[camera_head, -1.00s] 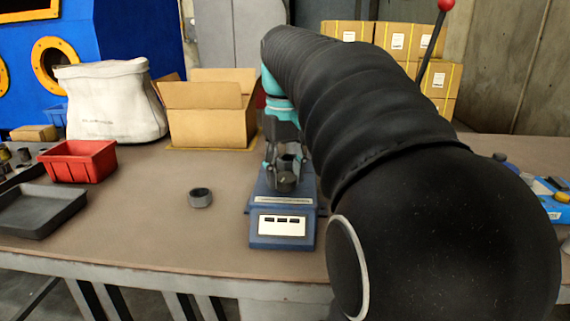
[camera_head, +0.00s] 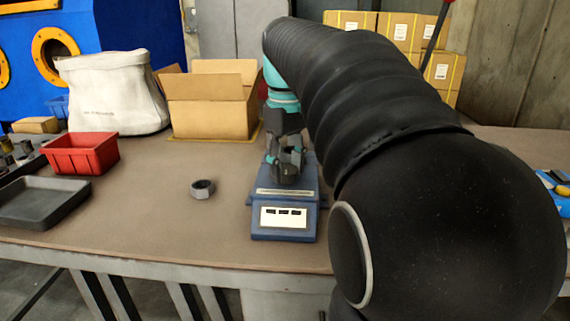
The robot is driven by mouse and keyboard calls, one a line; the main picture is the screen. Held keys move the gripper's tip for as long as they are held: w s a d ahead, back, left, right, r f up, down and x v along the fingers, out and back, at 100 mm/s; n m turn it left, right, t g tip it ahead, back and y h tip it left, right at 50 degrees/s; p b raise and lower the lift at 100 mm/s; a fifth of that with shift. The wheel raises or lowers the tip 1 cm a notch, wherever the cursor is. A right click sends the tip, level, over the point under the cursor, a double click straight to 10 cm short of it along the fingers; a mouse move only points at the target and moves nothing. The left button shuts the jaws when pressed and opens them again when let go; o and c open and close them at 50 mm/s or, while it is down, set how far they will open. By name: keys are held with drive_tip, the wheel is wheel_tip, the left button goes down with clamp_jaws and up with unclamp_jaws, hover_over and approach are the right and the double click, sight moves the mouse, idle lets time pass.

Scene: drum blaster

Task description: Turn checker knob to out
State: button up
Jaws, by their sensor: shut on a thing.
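The checker (camera_head: 284,236) is a small blue device with a white front panel, standing on the brown table in the middle of the view. My gripper (camera_head: 286,172) points down over its top and is shut on the dark knob there. The knob is mostly hidden by the fingers, so its setting is hard to read. The white panel (camera_head: 284,217) shows small dark windows, too small to read. A grey ring-shaped nut (camera_head: 202,189) lies on the table to the left of the checker.
A red bin (camera_head: 82,155) and a dark tray (camera_head: 40,203) sit at the left. An open cardboard box (camera_head: 208,105) and a white sack (camera_head: 112,95) stand behind. A blue device (camera_head: 560,192) is at the far right. The table front is clear.

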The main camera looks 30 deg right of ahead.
sight(287, 169)
drive_tip(key=o, duration=1.1)
drive_tip(key=shift+o, duration=0.2)
wheel_tip(287, 169, up, 12)
